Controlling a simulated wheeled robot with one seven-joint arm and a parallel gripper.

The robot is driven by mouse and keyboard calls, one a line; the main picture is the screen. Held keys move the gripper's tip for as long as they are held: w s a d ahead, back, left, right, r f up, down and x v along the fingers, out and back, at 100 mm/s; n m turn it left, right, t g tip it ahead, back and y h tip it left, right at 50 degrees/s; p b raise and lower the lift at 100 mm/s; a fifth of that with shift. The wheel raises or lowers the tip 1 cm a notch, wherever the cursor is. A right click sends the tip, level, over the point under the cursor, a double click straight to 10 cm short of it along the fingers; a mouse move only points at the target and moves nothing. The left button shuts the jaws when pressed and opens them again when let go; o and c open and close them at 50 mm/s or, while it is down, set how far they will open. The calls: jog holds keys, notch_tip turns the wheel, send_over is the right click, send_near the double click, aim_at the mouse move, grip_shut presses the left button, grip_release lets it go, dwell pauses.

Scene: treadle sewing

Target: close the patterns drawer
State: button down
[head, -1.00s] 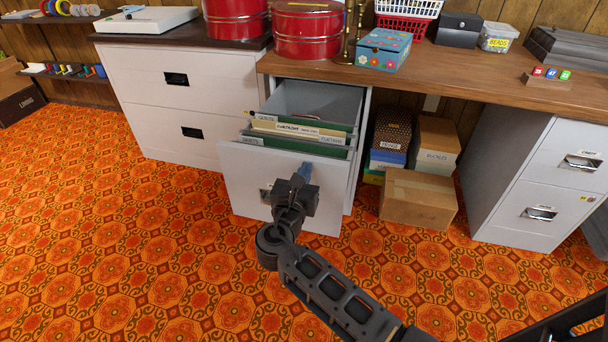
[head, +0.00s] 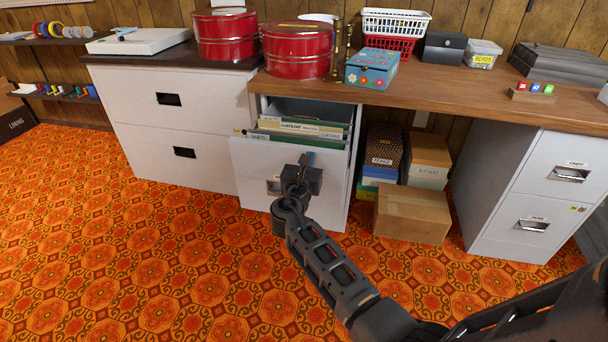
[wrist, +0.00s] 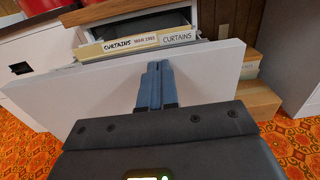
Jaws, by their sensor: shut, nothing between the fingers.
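The patterns drawer (head: 252,160) is a white file drawer under the wooden desk, pulled part way out. Hanging folders with tabs show inside it, and one tab reads CURTAINS; it also shows in the wrist view (wrist: 215,72). My gripper (head: 305,160) is in front of the drawer's front panel, near its upper right part. In the wrist view my gripper's blue fingers (wrist: 156,85) are together and empty, with their tips at the panel's face near its top edge. I cannot tell for sure whether they touch it.
A cardboard box (head: 412,214) stands on the floor right of the drawer, with more boxes behind it. A white cabinet (head: 180,125) stands at the left, a grey cabinet (head: 530,190) at the right. Patterned carpet (head: 150,260) in front is clear.

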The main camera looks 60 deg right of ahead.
jog(key=shift+b+x, duration=6.35)
jog(key=shift+x, duration=7.3)
jog(key=shift+f, duration=0.1)
jog(key=shift+s, duration=0.1)
